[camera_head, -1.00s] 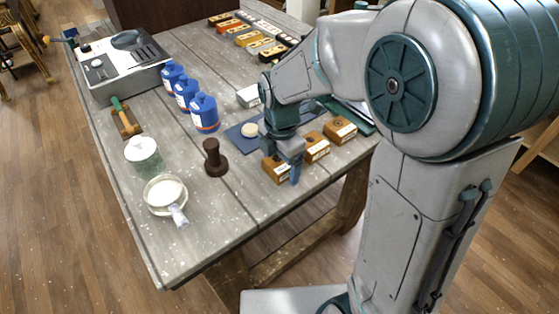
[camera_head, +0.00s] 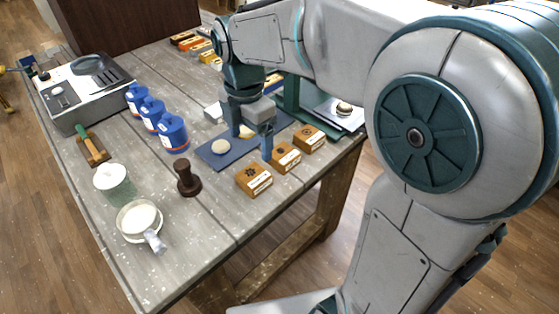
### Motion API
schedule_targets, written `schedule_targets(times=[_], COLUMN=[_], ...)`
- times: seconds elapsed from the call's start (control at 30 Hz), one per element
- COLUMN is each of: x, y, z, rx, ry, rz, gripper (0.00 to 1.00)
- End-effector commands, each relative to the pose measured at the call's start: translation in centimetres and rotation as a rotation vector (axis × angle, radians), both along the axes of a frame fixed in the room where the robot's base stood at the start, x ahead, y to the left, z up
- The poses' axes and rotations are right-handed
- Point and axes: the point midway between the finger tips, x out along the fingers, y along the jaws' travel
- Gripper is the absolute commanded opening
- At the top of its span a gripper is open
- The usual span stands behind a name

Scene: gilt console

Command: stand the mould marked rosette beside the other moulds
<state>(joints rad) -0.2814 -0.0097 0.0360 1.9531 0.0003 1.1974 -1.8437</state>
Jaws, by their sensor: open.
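Three brown wooden moulds with white labels stand in a row near the table's right edge. The nearest mould (camera_head: 254,180) has a dark flower-like mark on top. The middle mould (camera_head: 287,157) and the far mould (camera_head: 309,139) also have dark marks; the label words are too small to read. My gripper (camera_head: 251,143) is open and points down over the blue mat (camera_head: 217,162), beyond the nearest mould. One finger appears close to the middle mould; I cannot tell if they touch. A pale piece (camera_head: 246,131) shows between the fingers, apparently on the mat.
A cream disc (camera_head: 220,147) lies on the mat. A dark stamp (camera_head: 187,178), a white-topped jar (camera_head: 114,184), a bowl (camera_head: 139,220) and blue bottles (camera_head: 172,133) stand to the left. Coloured blocks (camera_head: 190,42) line the back, partly hidden by my arm.

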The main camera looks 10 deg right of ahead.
Motion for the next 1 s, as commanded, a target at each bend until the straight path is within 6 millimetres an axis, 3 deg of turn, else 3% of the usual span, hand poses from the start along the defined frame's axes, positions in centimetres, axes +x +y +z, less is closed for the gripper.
schedule_targets(times=[0.17,0.7,0.9,1.0], x=[-0.9,-8.9,-11.3,-11.9], y=[-1.3,-9.7,-11.4,-11.7], z=[0.0,-2.3,-3.6,-4.0], rx=[0.006,0.156,0.236,0.262], ry=[-0.019,-0.137,-0.148,-0.147], rz=[-0.165,-1.578,-1.985,-2.098], gripper=[0.82,0.82,0.82,0.82])
